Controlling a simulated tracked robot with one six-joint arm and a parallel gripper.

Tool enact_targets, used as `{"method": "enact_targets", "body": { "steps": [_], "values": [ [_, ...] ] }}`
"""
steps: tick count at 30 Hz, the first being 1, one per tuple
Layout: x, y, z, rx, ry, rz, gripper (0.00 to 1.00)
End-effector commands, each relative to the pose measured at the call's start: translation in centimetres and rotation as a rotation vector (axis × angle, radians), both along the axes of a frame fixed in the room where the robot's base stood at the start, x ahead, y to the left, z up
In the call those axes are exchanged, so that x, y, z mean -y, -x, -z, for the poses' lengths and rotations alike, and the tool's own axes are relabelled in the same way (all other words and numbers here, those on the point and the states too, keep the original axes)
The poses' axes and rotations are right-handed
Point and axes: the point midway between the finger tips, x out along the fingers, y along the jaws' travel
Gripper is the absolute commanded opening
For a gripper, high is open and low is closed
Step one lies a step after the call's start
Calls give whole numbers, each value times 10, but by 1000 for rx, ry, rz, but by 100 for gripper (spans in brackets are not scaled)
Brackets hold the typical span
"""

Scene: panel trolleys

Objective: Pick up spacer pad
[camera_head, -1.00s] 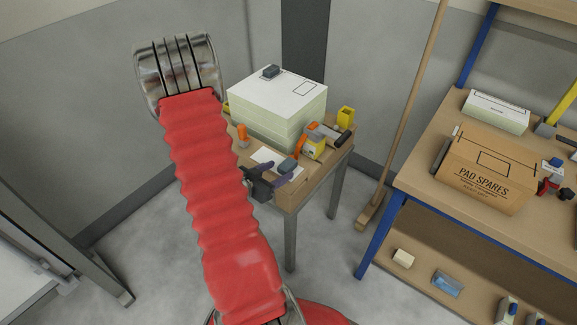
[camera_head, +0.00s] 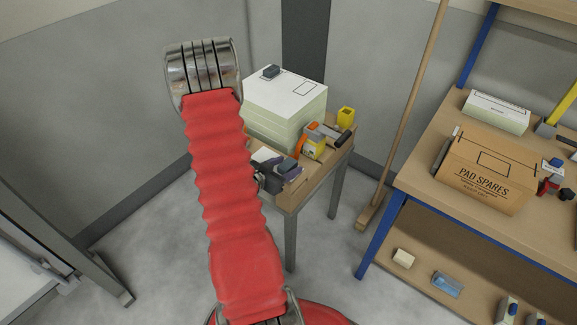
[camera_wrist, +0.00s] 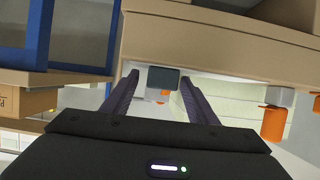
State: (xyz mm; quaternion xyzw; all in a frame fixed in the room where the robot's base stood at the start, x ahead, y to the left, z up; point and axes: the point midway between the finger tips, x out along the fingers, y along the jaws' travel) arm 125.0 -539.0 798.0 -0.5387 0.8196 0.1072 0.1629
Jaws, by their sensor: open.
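A small dark grey spacer pad (camera_head: 288,165) lies on a white sheet on the small wooden table, at its near side. The wrist view shows the pad (camera_wrist: 162,78) between the two finger ends, with gaps to the fingers on both sides. My gripper (camera_head: 284,174) is at the near edge of the table, right by this pad. In the wrist view my gripper (camera_wrist: 161,80) is open and holds nothing. A second dark grey block (camera_head: 271,72) rests on top of the white box stack. Whether the fingers reach alongside the pad cannot be told.
The pale box stack (camera_head: 287,115) stands behind the pad. An orange item (camera_wrist: 273,122) shows in the wrist view. A PAD SPARES box (camera_head: 487,172) sits on the right bench.

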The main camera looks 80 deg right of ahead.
Motion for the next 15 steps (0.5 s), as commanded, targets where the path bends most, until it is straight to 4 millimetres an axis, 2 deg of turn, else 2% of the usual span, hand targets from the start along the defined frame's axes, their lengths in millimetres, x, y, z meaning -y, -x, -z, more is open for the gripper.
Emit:
{"method": "enact_targets", "body": {
  "steps": [12,15],
  "values": [
    [0,0,0,0,0,0,53],
    [0,0,0,0,0,0,48]
  ]
}}
